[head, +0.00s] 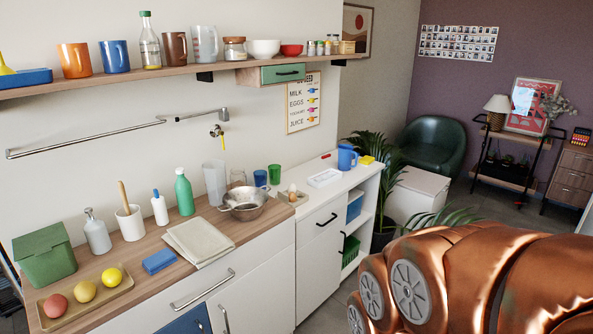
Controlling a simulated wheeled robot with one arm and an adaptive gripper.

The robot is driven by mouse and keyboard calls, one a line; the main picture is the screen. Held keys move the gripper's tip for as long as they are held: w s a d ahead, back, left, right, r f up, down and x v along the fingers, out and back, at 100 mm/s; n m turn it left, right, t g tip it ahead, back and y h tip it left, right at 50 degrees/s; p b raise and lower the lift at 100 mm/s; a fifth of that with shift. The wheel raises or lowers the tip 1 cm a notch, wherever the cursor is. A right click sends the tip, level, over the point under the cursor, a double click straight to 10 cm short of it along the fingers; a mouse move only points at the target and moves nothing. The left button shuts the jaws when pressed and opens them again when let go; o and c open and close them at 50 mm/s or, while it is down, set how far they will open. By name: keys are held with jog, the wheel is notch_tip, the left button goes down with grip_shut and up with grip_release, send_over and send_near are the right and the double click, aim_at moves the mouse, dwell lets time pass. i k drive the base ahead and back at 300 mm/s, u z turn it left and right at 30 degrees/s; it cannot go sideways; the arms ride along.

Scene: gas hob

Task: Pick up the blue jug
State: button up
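The blue jug (346,157) stands upright at the far end of the white counter, beside a yellow item. It looks small from here, and nothing touches it from above. My gripper is not in view. Copper-coloured links of my arm fill the lower right of the head view, well apart from the jug.
A metal colander (246,205), a blue cup (260,178) and a green cup (274,174) stand nearer on the counters. A white tray (324,178) lies before the jug. A wall shelf (165,72) runs above. A plant (372,150) stands behind the jug.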

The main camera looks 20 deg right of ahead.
aim_at(346, 151)
jog(key=u, duration=0.3)
jog(key=k, duration=0.25)
jog(key=z, duration=1.15)
jog(key=i, duration=1.7)
jog(key=u, duration=1.05)
jog(key=i, duration=0.65)
jog(key=u, duration=0.75)
